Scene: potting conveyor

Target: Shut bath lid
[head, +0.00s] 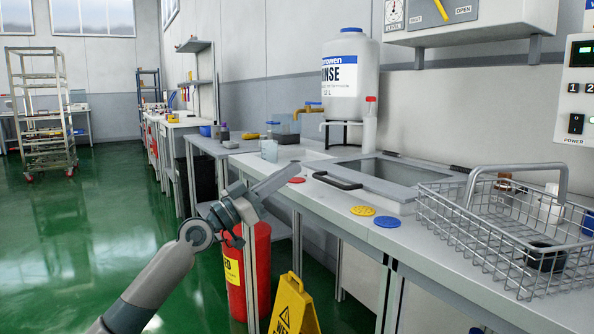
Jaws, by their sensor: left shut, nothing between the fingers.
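The bath (408,207) is a grey box set in the bench, right of centre. Its lid (385,176) looks like a grey framed panel lying low over it, with dark hinges at the back. I cannot tell whether it is fully down. A black bar handle (337,181) shows at the left front of the lid. My left gripper (288,172) is shut and empty, at the bench's front edge. It is left of the handle and apart from it. My right gripper is not in view.
A wire basket (480,240) with a raised handle stands right of the bath. Red (296,180), yellow (364,210) and blue (387,221) discs lie along the bench front. A rinse tank (350,75) stands behind. A yellow floor sign (293,305) stands below.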

